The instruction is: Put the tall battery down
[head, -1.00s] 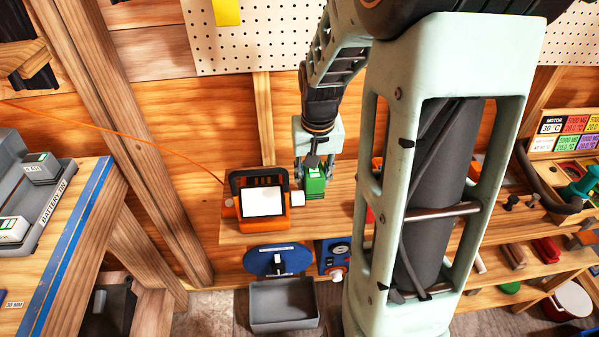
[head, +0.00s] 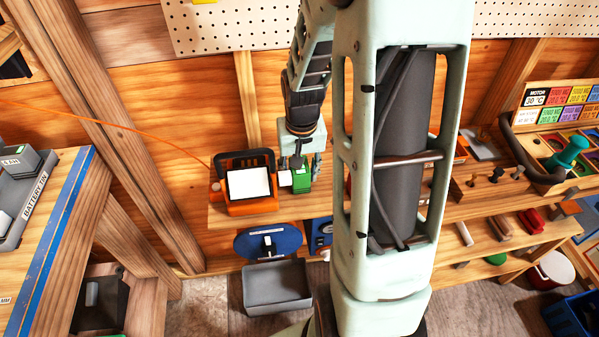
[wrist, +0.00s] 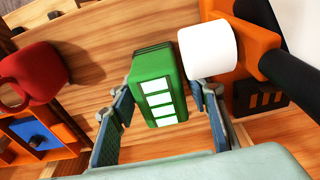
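The tall green battery (head: 302,181), with white label panels, appears to stand on the wooden shelf (head: 228,217), just right of the orange device. In the wrist view the battery (wrist: 158,88) shows between the two fingers of my gripper (wrist: 162,95). A narrow gap shows on each side of it, so my gripper looks open around it. In the head view my gripper (head: 300,160) points down over the battery. The battery's base is partly hidden.
The orange device (head: 250,190) with a white screen stands close left, its white knob (wrist: 208,50) near the right finger. A grey bin (head: 277,288) is below the shelf.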

